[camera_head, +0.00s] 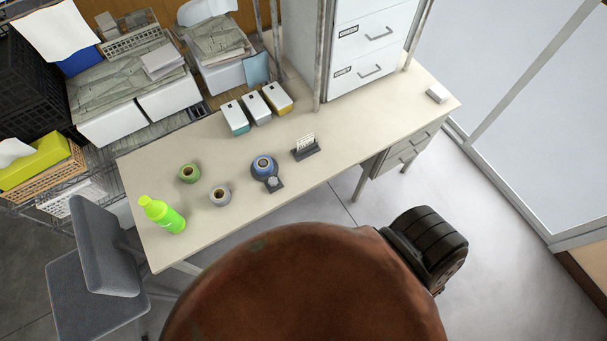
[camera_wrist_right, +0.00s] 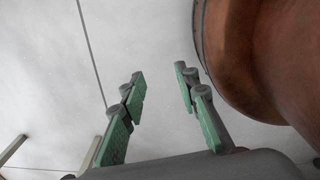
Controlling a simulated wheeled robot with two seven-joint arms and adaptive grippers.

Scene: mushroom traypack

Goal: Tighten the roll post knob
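A blue roll (camera_head: 264,164) sits on a dark holder (camera_head: 277,189) near the front edge of the desk. A small grey piece (camera_head: 272,181) lies on the front of the holder. The roll post knob is too small to make out for certain. A green roll (camera_head: 189,173) and a grey roll (camera_head: 220,196) stand left of the holder, apart from it. In the right wrist view my right gripper (camera_wrist_right: 160,75) is open with nothing between its green-padded fingers, over bare floor. My left gripper is not in view.
A card stand (camera_head: 306,148) is right of the holder. Several boxes (camera_head: 258,108) line the back. A grey chair (camera_head: 103,250) stands at left.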

